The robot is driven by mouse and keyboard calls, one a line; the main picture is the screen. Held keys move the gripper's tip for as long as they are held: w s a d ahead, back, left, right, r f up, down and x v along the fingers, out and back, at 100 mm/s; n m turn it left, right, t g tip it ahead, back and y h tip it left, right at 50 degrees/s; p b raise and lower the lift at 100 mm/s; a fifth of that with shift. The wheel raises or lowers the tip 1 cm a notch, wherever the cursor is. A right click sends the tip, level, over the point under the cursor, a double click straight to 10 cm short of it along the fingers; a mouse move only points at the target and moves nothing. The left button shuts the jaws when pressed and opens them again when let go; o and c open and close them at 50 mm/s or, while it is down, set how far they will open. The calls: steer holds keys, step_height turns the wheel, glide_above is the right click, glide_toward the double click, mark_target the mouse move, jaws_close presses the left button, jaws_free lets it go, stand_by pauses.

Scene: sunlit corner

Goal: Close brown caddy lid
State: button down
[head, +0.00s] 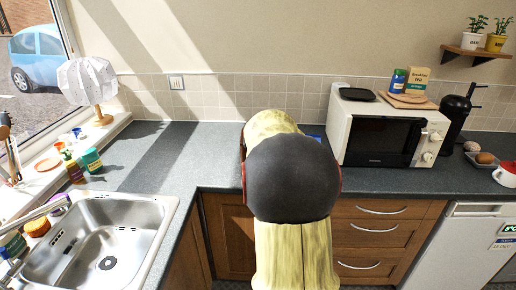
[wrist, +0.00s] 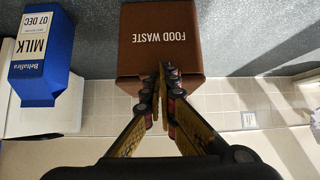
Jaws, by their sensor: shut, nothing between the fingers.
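The brown caddy (wrist: 140,45) shows upside down in the wrist view, with the words FOOD WASTE on its face. Its lid cannot be made out clearly, so I cannot tell whether it is open or shut. My gripper (wrist: 167,72) is shut and empty, its fingertips overlapping the lower edge of the caddy in the picture. Whether they touch it is not clear. In the head view my arm covers the middle of the counter and hides the caddy and gripper almost wholly.
A blue milk carton (wrist: 42,60) stands beside the caddy. A white microwave (head: 386,130) is right of my arm. A sink (head: 105,240) lies at the left, with a white lamp (head: 88,80) behind it. The grey counter (head: 205,140) left of my arm is clear.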

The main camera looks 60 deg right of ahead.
steer(key=s+a+p, duration=0.1)
steer(key=s+a, duration=0.4)
steer(key=a, duration=0.3)
stand_by(0.4)
steer(key=s+a+f+n+g+y, duration=0.25)
steer(key=s+a+f, duration=0.4)
steer(key=a, duration=0.35)
steer(key=s+a+r+n+t+y, duration=0.1)
steer(key=a+r+n+y, duration=0.1)
steer(key=a, duration=1.1)
steer(key=s+a+r+n+t+y, duration=0.1)
steer(key=a+r+n+y, duration=0.1)
steer(key=a, duration=1.1)
steer(key=s+a+r+n+t+y, duration=0.1)
steer(key=a+r+n, duration=0.3)
steer(key=a, duration=1)
steer(key=shift+n+y, duration=0.55)
steer(key=shift+n, duration=0.1)
